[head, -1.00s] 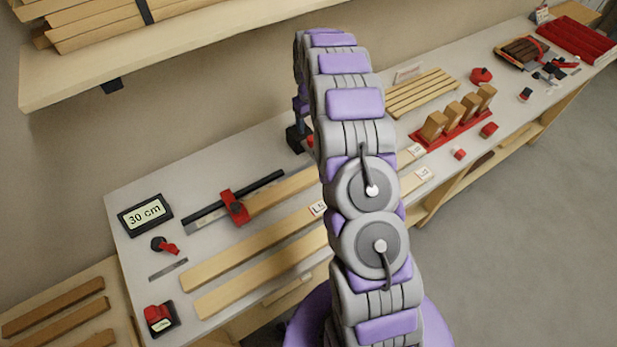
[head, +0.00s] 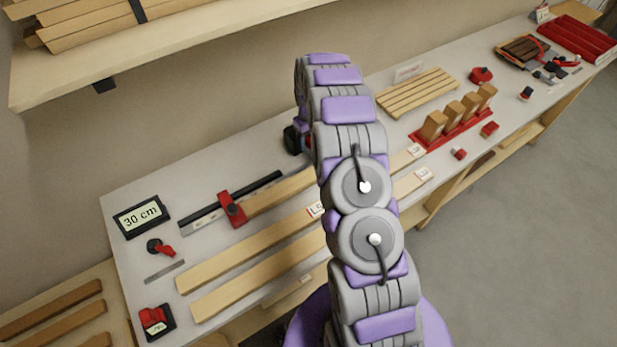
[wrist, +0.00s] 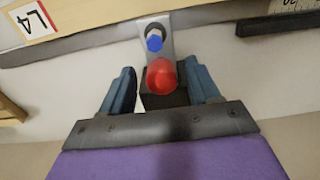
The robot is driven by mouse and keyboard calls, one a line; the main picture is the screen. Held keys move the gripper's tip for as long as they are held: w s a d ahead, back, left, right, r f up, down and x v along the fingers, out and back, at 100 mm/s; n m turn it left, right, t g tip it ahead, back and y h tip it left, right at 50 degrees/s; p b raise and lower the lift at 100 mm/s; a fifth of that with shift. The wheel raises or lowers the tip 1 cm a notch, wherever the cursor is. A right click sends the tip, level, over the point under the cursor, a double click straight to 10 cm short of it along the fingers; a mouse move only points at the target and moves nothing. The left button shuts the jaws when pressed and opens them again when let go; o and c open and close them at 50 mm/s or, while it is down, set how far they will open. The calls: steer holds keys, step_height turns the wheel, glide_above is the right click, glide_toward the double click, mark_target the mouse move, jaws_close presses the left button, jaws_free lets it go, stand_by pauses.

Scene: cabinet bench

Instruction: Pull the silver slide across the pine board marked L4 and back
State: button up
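In the wrist view the silver slide (wrist: 156,38) is an upright metal plate with a blue knob, at a long grey rail. A black block with a red ball (wrist: 161,76) sits at its near end, between the two fingers of my gripper (wrist: 160,88). The fingers stand close on both sides of the block; I cannot tell whether they press on it. The label L4 (wrist: 35,22) is on the pine board (wrist: 95,12) at the upper left. In the head view my gripper (head: 293,140) is at the back of the bench, partly hidden by my arm.
Pine boards (head: 250,250) lie at the front. A red rack of wooden blocks (head: 455,125) stands right. A shelf (head: 170,45) overhangs the back left.

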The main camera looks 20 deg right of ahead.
steer(key=shift+d, duration=0.15)
steer(key=shift+c, duration=1.4)
steer(key=shift+a, duration=0.3)
steer(key=c, duration=0.5)
steer(key=shift+s+d+r, duration=0.1)
steer(key=shift+s+d, duration=0.2)
steer(key=shift+s, duration=0.6)
steer(key=shift+s+d, duration=0.2)
steer(key=shift+s, duration=0.95)
steer(key=shift+s+d, duration=0.2)
steer(key=shift+s, duration=0.9)
steer(key=shift+s+d, duration=0.2)
steer(key=shift+s, duration=0.95)
steer(key=shift+w, duration=0.15)
steer(key=shift+w+a, duration=0.25)
steer(key=shift+w, duration=1.15)
steer(key=shift+w+a, duration=0.3)
steer(key=shift+w, duration=1.05)
steer(key=shift+w+a, duration=0.25)
steer(key=shift+w, duration=1.15)
